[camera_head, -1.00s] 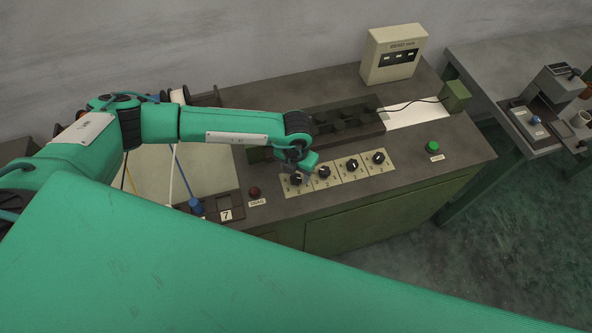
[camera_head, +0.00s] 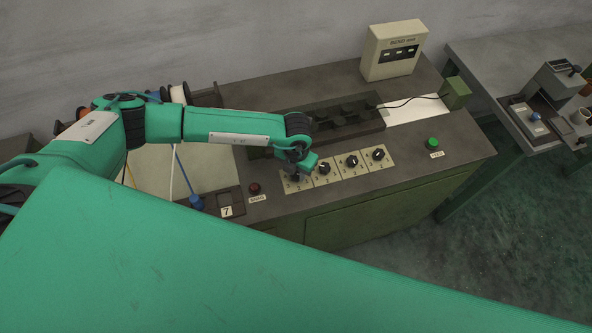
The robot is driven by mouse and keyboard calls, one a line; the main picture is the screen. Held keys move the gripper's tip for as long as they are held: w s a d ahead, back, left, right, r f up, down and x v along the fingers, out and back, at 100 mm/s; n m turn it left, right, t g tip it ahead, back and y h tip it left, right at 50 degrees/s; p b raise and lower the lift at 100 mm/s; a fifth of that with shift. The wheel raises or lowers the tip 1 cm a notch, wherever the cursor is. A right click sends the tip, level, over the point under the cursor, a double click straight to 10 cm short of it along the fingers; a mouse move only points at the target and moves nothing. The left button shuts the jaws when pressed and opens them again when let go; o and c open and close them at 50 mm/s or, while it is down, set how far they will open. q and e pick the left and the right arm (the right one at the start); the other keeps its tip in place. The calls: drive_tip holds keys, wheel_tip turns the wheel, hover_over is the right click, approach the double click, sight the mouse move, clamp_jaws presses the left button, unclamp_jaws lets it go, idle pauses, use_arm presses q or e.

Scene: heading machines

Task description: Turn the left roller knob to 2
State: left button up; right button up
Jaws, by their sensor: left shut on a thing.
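A row of several dark knobs on cream dial plates runs along the front of the machine top. The leftmost plate (camera_head: 291,188) is the left roller knob's. My left gripper (camera_head: 297,176) points down over it and is shut on the knob. The gripper covers the knob, so its pointer and most of the numbers cannot be read. The second knob (camera_head: 324,169), third knob (camera_head: 352,161) and fourth knob (camera_head: 378,154) are free to its right. My right gripper is not in view.
A red button (camera_head: 254,188) sits left of the knobs, near a plate marked 7 (camera_head: 227,211). A green button (camera_head: 432,142) is at the right. Behind the knobs is a dark recessed trough (camera_head: 340,115). A cream meter box (camera_head: 392,50) stands at the back.

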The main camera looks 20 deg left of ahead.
sight(296, 173)
use_arm(q)
drive_tip(key=shift+f+m+b, duration=0.15)
drive_tip(key=shift+m+b, duration=0.25)
drive_tip(key=shift+b, duration=0.15)
drive_tip(key=m+b, duration=0.8)
drive_tip(key=b, duration=0.4)
drive_tip(key=shift+f+m, duration=0.1)
drive_tip(key=shift+m, duration=0.3)
drive_tip(key=shift+r+m+b, duration=0.3)
drive_tip(key=shift+m+b, duration=0.8)
drive_tip(key=shift+b, duration=0.3)
drive_tip(key=o, duration=1)
wheel_tip(296, 173, up, 5)
drive_tip(key=shift+f+b, duration=0.2)
drive_tip(key=shift+b, duration=0.4)
drive_tip(key=shift+r+b, duration=0.75)
drive_tip(key=shift+r, duration=3.85)
